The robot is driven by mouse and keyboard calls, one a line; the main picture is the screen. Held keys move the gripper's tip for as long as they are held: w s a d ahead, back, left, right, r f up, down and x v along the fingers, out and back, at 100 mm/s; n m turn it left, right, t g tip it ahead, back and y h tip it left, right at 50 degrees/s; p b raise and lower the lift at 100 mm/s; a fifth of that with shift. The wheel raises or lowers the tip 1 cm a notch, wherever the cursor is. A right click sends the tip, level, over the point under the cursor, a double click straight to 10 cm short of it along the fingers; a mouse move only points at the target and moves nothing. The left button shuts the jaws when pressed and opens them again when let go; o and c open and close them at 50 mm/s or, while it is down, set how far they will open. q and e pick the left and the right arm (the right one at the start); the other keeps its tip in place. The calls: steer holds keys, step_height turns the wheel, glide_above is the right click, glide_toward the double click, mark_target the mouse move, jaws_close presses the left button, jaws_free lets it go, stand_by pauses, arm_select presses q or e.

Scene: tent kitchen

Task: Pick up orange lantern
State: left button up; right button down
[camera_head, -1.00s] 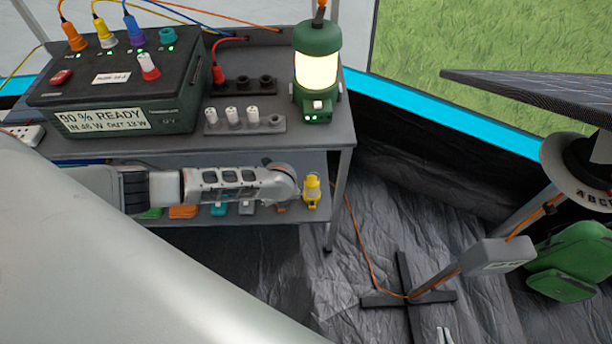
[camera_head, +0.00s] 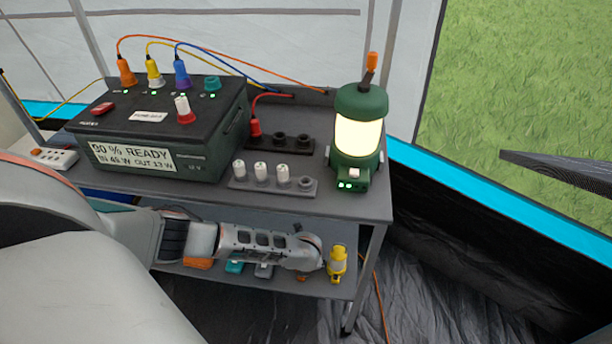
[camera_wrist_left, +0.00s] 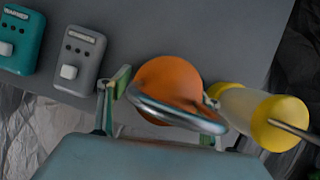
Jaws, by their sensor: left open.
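The orange lantern (camera_wrist_left: 170,85) has a round orange top and a metal ring handle. In the left wrist view it sits between the two open fingers of my left gripper (camera_wrist_left: 165,92). I cannot tell whether the fingers touch it. In the head view only a small orange bit (camera_head: 302,279) shows under the end of my left arm, on the lower shelf; my left gripper is hidden there. My right gripper is in neither view.
A yellow lantern (camera_head: 337,266) stands close right of the orange one, and also shows in the wrist view (camera_wrist_left: 281,122). Grey (camera_wrist_left: 79,58) and teal (camera_wrist_left: 18,40) devices lie left. The upper shelf (camera_head: 345,205) overhead carries a power box (camera_head: 205,150) and green lantern (camera_head: 352,175).

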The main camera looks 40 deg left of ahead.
arm_select(q)
steer(key=shift+w+r, duration=0.15)
steer(key=shift+r, duration=0.05)
steer(key=c, duration=1.6)
steer(key=shift+r, duration=0.15)
